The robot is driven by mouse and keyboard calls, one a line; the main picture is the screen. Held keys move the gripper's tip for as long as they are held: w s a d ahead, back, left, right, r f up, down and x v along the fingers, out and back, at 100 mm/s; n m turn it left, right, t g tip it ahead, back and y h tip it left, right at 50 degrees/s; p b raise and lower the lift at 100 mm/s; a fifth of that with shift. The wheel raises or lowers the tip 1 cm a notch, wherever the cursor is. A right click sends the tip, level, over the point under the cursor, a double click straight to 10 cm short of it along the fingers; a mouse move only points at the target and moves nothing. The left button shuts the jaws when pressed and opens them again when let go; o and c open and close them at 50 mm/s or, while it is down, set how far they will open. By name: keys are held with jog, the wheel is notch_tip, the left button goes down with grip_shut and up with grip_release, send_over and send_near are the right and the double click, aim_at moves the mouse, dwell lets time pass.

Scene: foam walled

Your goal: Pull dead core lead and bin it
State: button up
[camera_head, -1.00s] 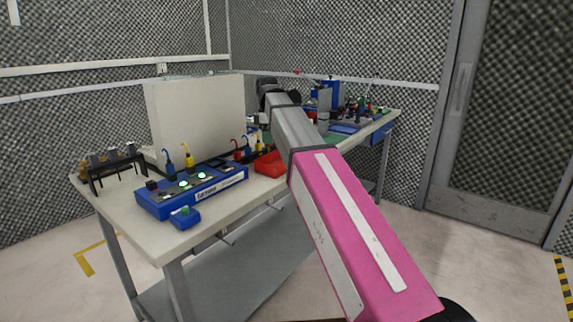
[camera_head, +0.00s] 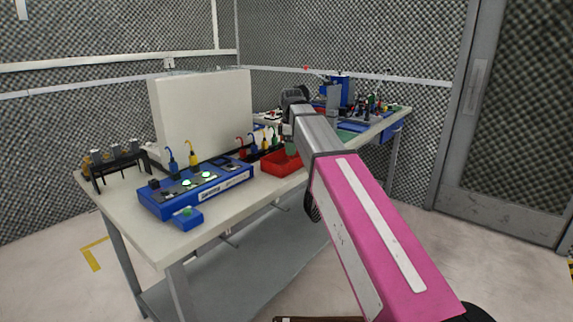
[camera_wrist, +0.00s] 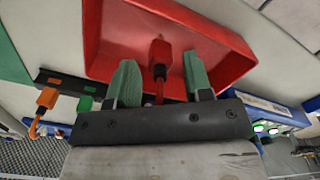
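The red bin (camera_head: 270,166) sits on the near bench, right of the blue tester. My gripper (camera_head: 291,147) is over it, pointing down, partly hidden by my own arm. In the wrist view the green fingers (camera_wrist: 160,82) are spread apart. A red lead (camera_wrist: 158,52) with a square plug end shows between them against the floor of the red bin (camera_wrist: 225,58). Gaps show on both sides of the lead; whether it rests on the bin floor I cannot tell.
Several coloured leads (camera_head: 250,142) stand near the bin's left back side. An orange plug (camera_wrist: 47,97) is in a dark strip in the wrist view. A white panel (camera_head: 203,115) and a black rack (camera_head: 115,162) stand on the bench. A second bench lies behind my arm.

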jog(key=shift+o, duration=0.6)
notch_tip(320, 180, up, 11)
jog(key=shift+f, duration=0.1)
dwell(0.3)
